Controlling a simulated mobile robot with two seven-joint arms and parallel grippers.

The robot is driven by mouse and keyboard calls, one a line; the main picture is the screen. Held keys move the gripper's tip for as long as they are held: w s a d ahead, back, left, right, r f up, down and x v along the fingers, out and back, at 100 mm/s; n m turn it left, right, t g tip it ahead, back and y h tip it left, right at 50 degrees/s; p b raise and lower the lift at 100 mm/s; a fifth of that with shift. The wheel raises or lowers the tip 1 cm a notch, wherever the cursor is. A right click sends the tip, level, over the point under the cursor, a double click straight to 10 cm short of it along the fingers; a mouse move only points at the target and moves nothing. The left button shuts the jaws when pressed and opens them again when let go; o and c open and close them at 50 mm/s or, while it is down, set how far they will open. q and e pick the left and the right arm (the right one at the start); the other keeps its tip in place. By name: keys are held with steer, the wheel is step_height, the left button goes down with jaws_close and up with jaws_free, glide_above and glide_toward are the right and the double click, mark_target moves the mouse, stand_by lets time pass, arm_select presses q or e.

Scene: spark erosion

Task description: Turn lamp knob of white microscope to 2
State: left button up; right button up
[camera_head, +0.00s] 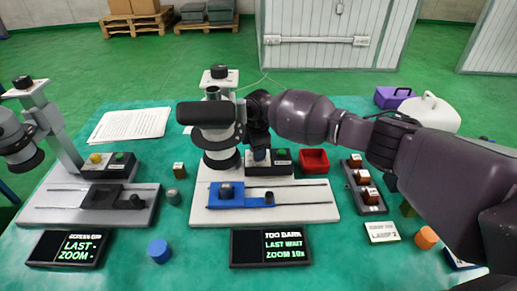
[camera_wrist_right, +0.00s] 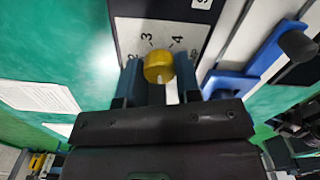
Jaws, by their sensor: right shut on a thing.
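The white microscope (camera_head: 320,211) stands in the middle of the table, with a blue stage (camera_head: 238,201) on its base. Its control box (camera_head: 270,168) carries a green knob or button (camera_head: 281,153). My right gripper (camera_head: 259,153) reaches in from the right at this box, partly hidden by my wrist and the microscope head. In the right wrist view the gripper (camera_wrist_right: 158,78) is shut on the yellow lamp knob (camera_wrist_right: 158,66), a finger on each side. A scale plate (camera_wrist_right: 160,35) with 2, 3 and 4 shows around it. The knob's pointer cannot be made out. My left gripper is out of view.
A dark display (camera_head: 270,247) in front reads "TOO DARK" and "ZOOM 10x". A second microscope with a grey base (camera_head: 90,212) stands left. A red bin (camera_head: 314,161), a rack of brown-capped bottles (camera_head: 365,190) and a card reading lamp 2 (camera_head: 382,232) lie right.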

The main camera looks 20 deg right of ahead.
steer(key=m+p, duration=0.1)
steer(key=m, duration=0.2)
steer(key=m+p, duration=0.2)
steer(key=shift+a+r+m, duration=0.1)
steer(key=shift+r+m, duration=0.1)
steer(key=shift+m, duration=0.2)
steer(key=m+p, duration=0.2)
steer(key=m, duration=0.1)
steer(key=shift+m, duration=0.3)
steer(key=m+p, duration=0.2)
steer(key=m, duration=0.1)
steer(key=shift+f+m, duration=0.1)
steer(key=shift+m, duration=0.2)
steer(key=m+p, duration=0.2)
steer(key=m, duration=0.2)
steer(key=shift+m, duration=0.6)
steer(key=shift+f+m+p, duration=0.1)
steer(key=shift+m+p, duration=0.3)
steer(key=shift+m, duration=0.1)
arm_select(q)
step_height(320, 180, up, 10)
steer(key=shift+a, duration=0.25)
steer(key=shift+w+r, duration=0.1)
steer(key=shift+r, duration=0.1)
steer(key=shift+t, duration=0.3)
arm_select(e)
steer(key=o, duration=0.9)
